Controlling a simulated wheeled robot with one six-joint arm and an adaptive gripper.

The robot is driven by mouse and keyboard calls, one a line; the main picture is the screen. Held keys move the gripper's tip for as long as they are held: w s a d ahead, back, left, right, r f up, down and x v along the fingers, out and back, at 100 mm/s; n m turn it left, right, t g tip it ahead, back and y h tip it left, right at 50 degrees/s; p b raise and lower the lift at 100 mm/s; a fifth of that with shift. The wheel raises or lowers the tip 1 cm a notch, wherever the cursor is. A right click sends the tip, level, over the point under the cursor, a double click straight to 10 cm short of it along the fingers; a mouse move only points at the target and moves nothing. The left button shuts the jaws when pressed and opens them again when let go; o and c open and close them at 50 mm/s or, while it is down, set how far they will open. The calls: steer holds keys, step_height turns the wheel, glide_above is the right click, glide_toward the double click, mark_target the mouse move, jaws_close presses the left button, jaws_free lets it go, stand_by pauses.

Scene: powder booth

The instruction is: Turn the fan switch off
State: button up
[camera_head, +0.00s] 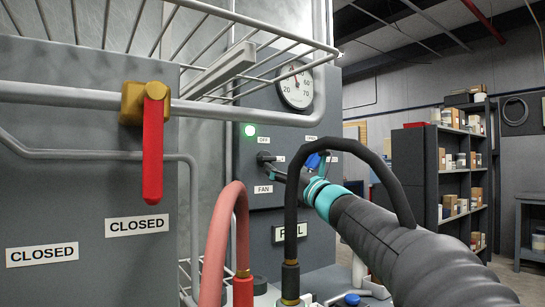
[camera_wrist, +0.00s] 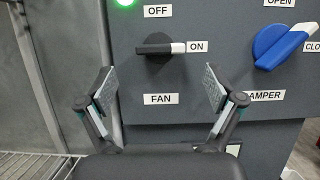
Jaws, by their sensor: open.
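The fan switch (camera_wrist: 158,48) is a black rotary knob with a white-tipped pointer on the grey panel. Its pointer lies level and points right at the ON label (camera_wrist: 197,47); the OFF label (camera_wrist: 157,10) is above it and the FAN label (camera_wrist: 160,98) below. My gripper (camera_wrist: 157,76) is open and empty in the wrist view. Its two fingers are spread left and right, below the knob and apart from it in the picture. In the head view the switch (camera_head: 265,157) is partly hidden by my gripper's end.
A lit green lamp (camera_head: 250,130) is above the switch. The blue damper knob (camera_wrist: 280,45) is close on its right. A round gauge (camera_head: 296,88), a wire rack (camera_head: 225,70), a red-handled valve (camera_head: 153,150) and a pink hose (camera_head: 222,240) surround the panel.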

mark_target(269, 158)
steer(key=p+x, duration=0.1)
steer(key=x, duration=0.5)
steer(key=shift+p, duration=0.3)
steer(key=c, duration=1.1)
